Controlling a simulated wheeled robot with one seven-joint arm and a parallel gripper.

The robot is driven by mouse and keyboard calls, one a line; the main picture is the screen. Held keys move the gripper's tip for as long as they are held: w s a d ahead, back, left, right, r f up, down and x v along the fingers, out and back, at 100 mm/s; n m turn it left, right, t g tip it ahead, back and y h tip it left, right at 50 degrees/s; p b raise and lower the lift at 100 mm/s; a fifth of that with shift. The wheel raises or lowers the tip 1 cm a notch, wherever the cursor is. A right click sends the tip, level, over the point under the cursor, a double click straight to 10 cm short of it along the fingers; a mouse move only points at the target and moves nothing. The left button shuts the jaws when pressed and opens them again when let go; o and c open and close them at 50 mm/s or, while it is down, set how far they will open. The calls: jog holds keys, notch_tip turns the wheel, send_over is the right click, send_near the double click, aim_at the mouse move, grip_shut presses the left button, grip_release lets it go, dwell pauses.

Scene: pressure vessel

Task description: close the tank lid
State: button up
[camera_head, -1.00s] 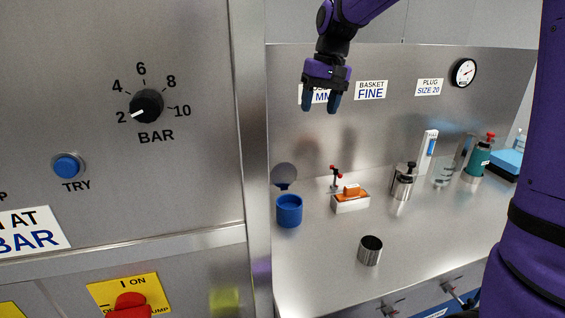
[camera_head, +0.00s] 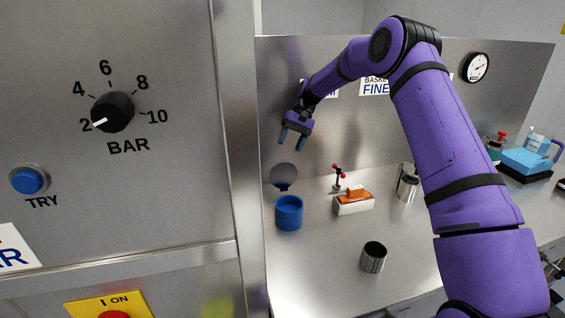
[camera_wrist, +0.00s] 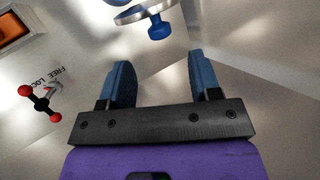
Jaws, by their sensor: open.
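The blue round tank (camera_head: 289,213) stands on the steel counter beside the panel's edge. Its lid, a round grey disc (camera_head: 284,175), stands up open behind the tank. In the wrist view the lid (camera_wrist: 146,11) shows nearly edge-on at the top, with a blue knob (camera_wrist: 158,28) on its face. My gripper (camera_head: 292,140) is open and empty, above the lid in the head view. In the wrist view the knob lies ahead of the gap between my fingers (camera_wrist: 160,65), apart from them.
A red-ended handle (camera_head: 338,176) stands right of the lid; the wrist view shows it (camera_wrist: 40,101) by "FREE LOCK" lettering. A white box with an orange block (camera_head: 354,201) and a metal cup (camera_head: 373,257) stand further right. The panel's edge (camera_head: 238,150) is close on the left.

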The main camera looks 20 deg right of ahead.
aim_at(283, 163)
jog(key=shift+x, duration=3.9)
jog(key=shift+w+d+f, duration=0.1)
jog(key=shift+w, duration=0.1)
grip_shut()
